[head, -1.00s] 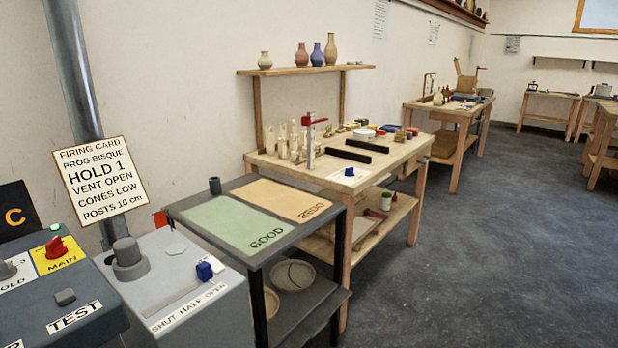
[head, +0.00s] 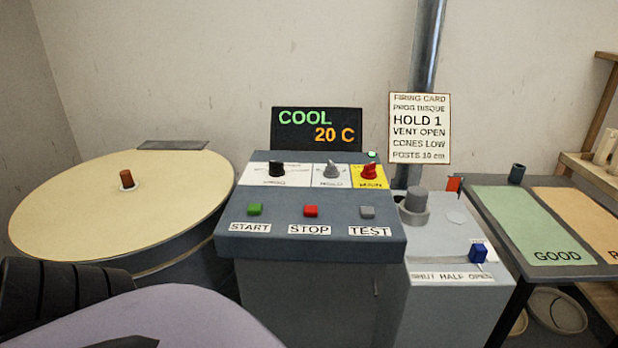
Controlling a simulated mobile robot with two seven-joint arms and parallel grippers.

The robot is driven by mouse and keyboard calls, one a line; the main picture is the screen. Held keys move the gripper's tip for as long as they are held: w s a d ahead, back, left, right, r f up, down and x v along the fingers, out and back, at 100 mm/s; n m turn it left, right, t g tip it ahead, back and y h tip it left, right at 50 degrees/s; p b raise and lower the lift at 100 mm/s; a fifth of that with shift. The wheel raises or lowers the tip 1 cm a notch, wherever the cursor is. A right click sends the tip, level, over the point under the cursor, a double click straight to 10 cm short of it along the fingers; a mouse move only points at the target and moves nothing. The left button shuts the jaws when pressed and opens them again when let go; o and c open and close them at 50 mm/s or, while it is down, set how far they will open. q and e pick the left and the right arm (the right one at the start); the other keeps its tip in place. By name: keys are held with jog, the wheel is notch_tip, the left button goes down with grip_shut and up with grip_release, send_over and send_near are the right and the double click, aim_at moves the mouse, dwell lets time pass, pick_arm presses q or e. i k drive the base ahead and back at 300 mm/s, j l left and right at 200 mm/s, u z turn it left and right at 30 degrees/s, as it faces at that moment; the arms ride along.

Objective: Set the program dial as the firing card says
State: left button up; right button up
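The firing card (head: 419,128) hangs beside the metal pipe and reads PROG BISQUE, HOLD 1, VENT OPEN, CONES LOW, POSTS 10 cm. The control box (head: 310,240) carries a black dial (head: 277,169) on a white plate at the left, whose label and scale are too small to read. A grey HOLD knob (head: 331,171) is in the middle and a red MAIN knob (head: 369,172) is on a yellow plate at the right. The display (head: 317,128) reads COOL, 20 C. Parts of my own body show at the lower left. Neither gripper's fingers are in view.
Green START (head: 254,209), red STOP (head: 310,211) and grey TEST (head: 367,212) buttons line the box's front. A round kiln lid (head: 120,215) is at left. A grey vent box with a blue slider (head: 478,253) and a table (head: 497,279) stand at right.

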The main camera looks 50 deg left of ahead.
aim_at(276, 168)
jog(key=u, duration=1.6)
